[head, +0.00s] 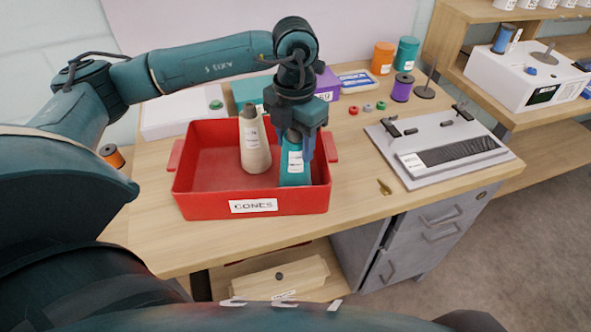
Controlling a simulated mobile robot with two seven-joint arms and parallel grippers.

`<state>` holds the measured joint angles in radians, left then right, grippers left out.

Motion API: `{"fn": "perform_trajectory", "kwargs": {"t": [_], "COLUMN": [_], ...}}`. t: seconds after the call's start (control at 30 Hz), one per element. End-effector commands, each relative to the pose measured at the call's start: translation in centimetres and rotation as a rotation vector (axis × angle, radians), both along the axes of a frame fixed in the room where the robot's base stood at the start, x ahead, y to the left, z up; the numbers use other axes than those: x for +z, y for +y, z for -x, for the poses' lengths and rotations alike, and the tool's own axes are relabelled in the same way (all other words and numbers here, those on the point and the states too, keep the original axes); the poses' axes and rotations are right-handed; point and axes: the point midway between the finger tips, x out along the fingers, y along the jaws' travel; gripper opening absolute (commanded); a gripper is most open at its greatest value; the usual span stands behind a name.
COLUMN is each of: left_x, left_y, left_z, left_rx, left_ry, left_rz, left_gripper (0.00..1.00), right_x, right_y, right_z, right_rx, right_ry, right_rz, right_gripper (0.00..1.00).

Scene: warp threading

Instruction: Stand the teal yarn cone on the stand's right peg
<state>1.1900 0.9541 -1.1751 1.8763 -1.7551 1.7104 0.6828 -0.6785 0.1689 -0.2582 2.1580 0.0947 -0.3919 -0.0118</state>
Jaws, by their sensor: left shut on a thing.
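The teal yarn cone (295,178) stands roughly upright in the right part of the red bin labelled CONES (203,205). My left gripper (296,145) comes down from above and is shut on the cone's upper part, hiding its tip. A cream cone (256,155) stands just left of it in the bin. At the back right of the table, a bare upright rod rises from a dark round base (425,92). A purple spool (402,88) stands left of this rod. I cannot tell whether they share one stand. My right gripper is not in view.
A grey loom-like board (395,150) lies on the right of the table. Orange (383,58) and teal (406,54) containers stand at the back. A purple box (326,84) is behind the arm. Small red, green and grey rings lie between bin and rod.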

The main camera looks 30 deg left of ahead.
Motion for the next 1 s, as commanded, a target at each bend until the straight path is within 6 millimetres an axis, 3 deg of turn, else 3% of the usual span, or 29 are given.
{"fn": "perform_trajectory", "kwargs": {"t": [0.23,1.0], "left_x": [0.5,6.0], "left_y": [0.0,0.0], "left_z": [0.0,0.0], "left_rx": [0.0,0.0], "left_ry": [-0.002,-0.003], "left_rz": [0.0,0.002], "left_gripper": [0.32,0.31], "right_x": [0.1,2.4], "right_y": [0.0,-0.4], "right_z": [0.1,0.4], "right_rx": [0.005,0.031], "right_ry": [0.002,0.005], "right_rz": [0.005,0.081], "right_gripper": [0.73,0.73]}}
